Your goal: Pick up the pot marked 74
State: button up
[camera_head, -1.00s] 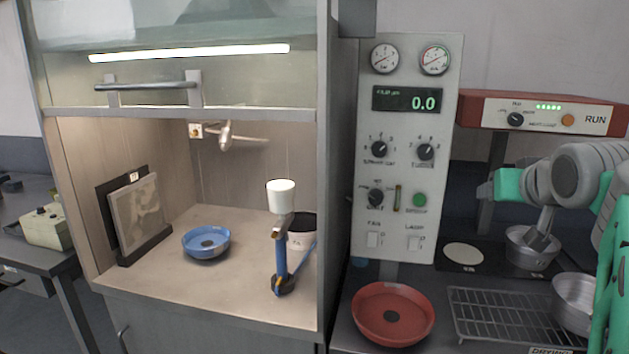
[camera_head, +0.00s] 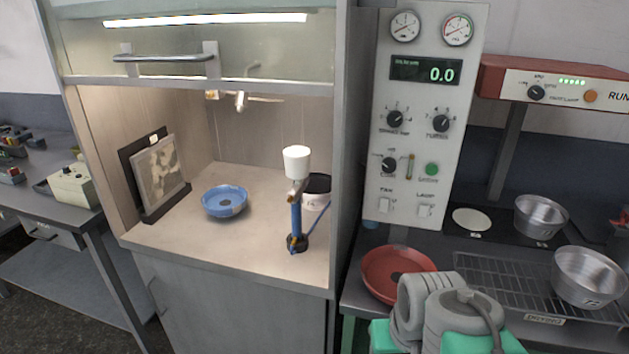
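Two metal pots stand at the right. The rear pot (camera_head: 541,216) is upright on a dark plate beside a pale round disc. The front pot (camera_head: 588,278) is upright at the right end of a wire drying rack. It has a small dark mark low on its front that is too small to read. I see no readable mark on the rear pot, so I cannot tell which is 74. Grey and green links of my arm show at the bottom middle, left of the front pot and apart from both pots. My gripper's fingertips are not visible.
A red dish (camera_head: 397,270) sits left of the wire rack (camera_head: 490,275), partly behind my arm. The control panel (camera_head: 425,120) stands behind it. The fume hood at left holds a blue dish (camera_head: 225,201), a blue stand with a white cup (camera_head: 297,162) and a white container (camera_head: 317,190).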

aim_at(316, 192)
jog(key=z, duration=0.05)
jog(key=k, duration=0.65)
jog(key=u, duration=0.65)
jog(key=i, duration=1.2)
jog(key=u, duration=1.15)
jog(key=i, duration=0.9)
jog(key=u, duration=0.25)
